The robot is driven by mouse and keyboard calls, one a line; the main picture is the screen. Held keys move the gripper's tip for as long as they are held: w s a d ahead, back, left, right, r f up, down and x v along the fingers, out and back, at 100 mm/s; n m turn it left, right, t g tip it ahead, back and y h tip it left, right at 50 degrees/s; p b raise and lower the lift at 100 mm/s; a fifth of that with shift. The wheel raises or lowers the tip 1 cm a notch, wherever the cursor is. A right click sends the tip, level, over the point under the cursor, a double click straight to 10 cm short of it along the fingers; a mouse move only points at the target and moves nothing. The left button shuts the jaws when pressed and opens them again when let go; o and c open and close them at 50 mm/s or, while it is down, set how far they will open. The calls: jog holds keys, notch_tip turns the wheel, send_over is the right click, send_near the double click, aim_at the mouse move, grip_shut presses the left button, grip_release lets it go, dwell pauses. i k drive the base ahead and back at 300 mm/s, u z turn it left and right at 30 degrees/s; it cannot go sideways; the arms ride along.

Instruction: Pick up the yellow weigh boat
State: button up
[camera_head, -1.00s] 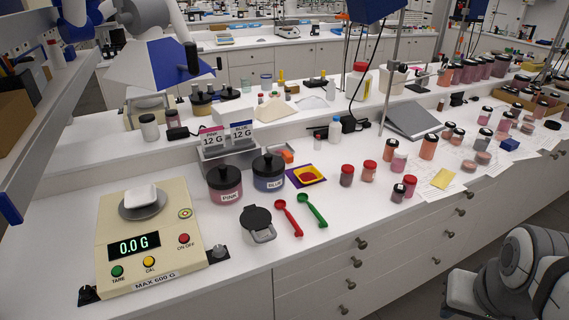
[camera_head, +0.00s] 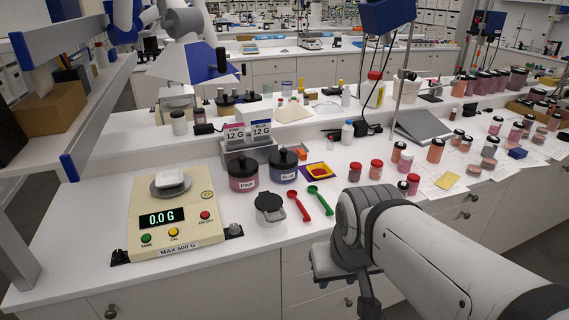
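A small yellow square dish (camera_head: 320,171), which looks like the yellow weigh boat, sits on a dark purple square on the white bench. Something red lies in its middle. It is right of the jar marked BLUE (camera_head: 284,165) and behind the red scoop (camera_head: 299,205) and green scoop (camera_head: 320,200). My arm comes in from the lower right. Its end, my gripper (camera_head: 369,299), points down in front of the bench, well short of the dish. The fingers are too dark and cut off to tell open from shut. I see nothing held.
A scale (camera_head: 175,218) reading 0.0 G bears a white boat (camera_head: 172,180). A jar marked PINK (camera_head: 243,173), a black-lidded pot (camera_head: 269,207) and red-lidded jars (camera_head: 355,172) stand nearby. A flat yellow piece (camera_head: 447,181) lies on papers at right. Shelving borders the left.

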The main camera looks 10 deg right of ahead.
aim_at(318, 171)
jog(key=z, duration=0.05)
jog(key=i, duration=1)
jog(key=u, duration=0.05)
